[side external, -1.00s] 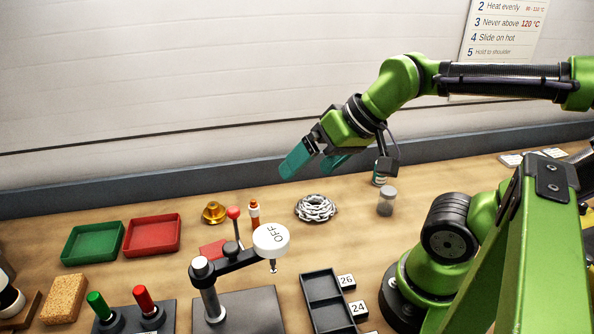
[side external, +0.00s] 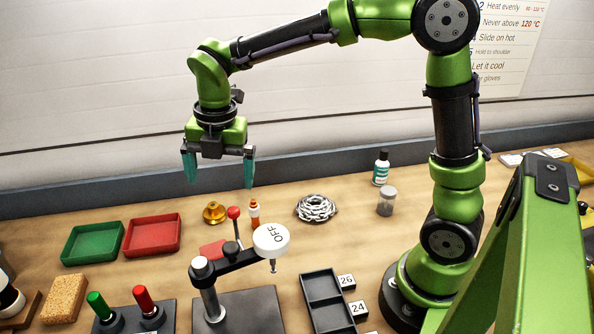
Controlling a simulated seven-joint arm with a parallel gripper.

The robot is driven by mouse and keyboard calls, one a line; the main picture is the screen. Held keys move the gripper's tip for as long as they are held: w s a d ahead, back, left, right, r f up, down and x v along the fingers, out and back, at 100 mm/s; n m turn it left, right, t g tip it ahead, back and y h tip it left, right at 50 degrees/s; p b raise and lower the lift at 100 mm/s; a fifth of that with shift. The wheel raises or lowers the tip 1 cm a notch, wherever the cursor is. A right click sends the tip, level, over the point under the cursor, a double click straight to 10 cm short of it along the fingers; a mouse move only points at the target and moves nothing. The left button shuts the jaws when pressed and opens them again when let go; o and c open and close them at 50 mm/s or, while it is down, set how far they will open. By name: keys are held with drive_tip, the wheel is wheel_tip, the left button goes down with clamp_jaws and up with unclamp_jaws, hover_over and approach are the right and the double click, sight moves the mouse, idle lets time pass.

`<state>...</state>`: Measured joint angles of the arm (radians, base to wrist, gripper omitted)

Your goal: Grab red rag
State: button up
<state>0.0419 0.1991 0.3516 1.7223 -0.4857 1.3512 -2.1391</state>
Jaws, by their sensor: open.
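The red rag (side external: 211,249) lies flat on the wooden bench, left of the red-knobbed lever. The lever and the arm with the white OFF disc stand in front of part of it. My gripper (side external: 219,182) points down with its two teal fingers spread wide and nothing between them. It hangs in the air above the rag's area, and the fingers touch nothing that I can see.
Red (side external: 153,251) and green (side external: 68,258) trays are at left. A chain coil (side external: 316,208) lies right.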

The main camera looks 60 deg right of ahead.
wheel_tip(320, 180, down, 2)
drive_tip(key=w+a+n, duration=0.1)
drive_tip(key=w+n, duration=0.1)
drive_tip(key=n, duration=0.2)
drive_tip(key=n+g, duration=0.1)
drive_tip(key=n, duration=0.1)
hover_over(215, 249)
drive_tip(key=f, duration=1.2)
drive_tip(key=shift+s+d+f, duration=0.15)
drive_tip(key=shift+s+d, duration=0.05)
drive_tip(key=shift+s, duration=0.1)
drive_tip(key=shift+w+a+f, duration=0.15)
drive_tip(key=shift+f, duration=1.2)
drive_tip(key=shift+w+a+f, duration=0.1)
drive_tip(key=shift+f, duration=1.25)
drive_tip(key=shift+c, duration=0.2)
